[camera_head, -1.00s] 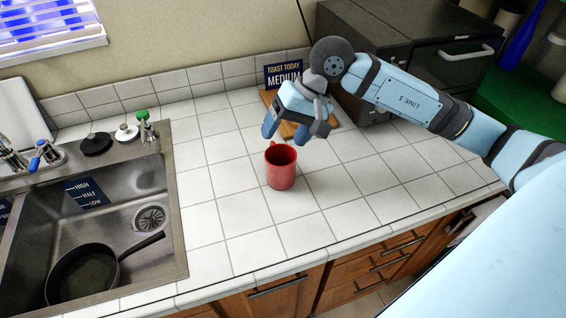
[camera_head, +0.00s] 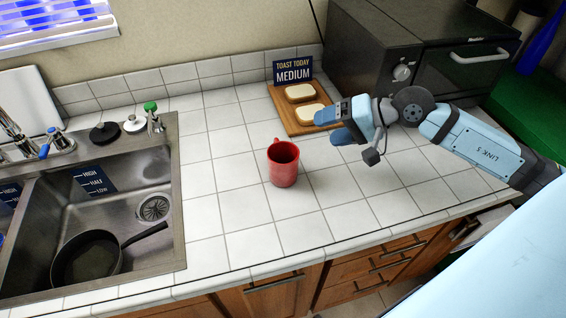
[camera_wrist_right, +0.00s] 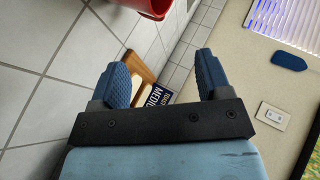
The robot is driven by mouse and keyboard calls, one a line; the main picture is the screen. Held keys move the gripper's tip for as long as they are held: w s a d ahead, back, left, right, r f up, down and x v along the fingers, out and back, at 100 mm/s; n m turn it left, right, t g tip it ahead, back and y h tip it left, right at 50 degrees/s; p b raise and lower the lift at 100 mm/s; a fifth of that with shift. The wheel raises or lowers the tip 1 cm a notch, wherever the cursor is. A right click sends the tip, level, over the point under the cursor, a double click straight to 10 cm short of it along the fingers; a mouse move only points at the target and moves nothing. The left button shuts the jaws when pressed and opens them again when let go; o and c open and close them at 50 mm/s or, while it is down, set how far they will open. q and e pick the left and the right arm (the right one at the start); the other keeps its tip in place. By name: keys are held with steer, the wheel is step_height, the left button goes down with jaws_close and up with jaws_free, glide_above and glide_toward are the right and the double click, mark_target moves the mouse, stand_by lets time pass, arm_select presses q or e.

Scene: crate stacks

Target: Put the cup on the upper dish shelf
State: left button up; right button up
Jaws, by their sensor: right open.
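The red cup (camera_head: 283,165) stands upright on the white tiled counter, right of the sink, with its handle toward the back left. My right gripper (camera_head: 340,124) is open and empty, to the right of the cup and a little behind it, apart from it, with its fingers pointing left. In the right wrist view the open fingers (camera_wrist_right: 160,82) have nothing between them, and part of the cup (camera_wrist_right: 150,5) shows at the top edge. My left gripper is not in view. No dish shelf is in view.
A wooden board (camera_head: 289,122) with two bread slices and a sign (camera_head: 293,70) lies behind the cup, near my right gripper. A dark toaster oven (camera_head: 400,65) stands at the back right. The sink (camera_head: 165,240) holds a black pan (camera_head: 88,262). Counter around the cup is clear.

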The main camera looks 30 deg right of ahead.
mark_target(281, 160)
steer(key=p+x, duration=0.2)
steer(key=x, duration=0.9)
steer(key=shift+w+a+f, duration=0.1)
steer(key=shift+w+a, duration=0.1)
steer(key=shift+w, duration=0.15)
steer(key=shift+w+a+f, duration=0.15)
steer(key=shift+a+f, duration=0.1)
steer(key=shift+c, duration=0.2)
steer(key=c, duration=1.1)
jaws_close()
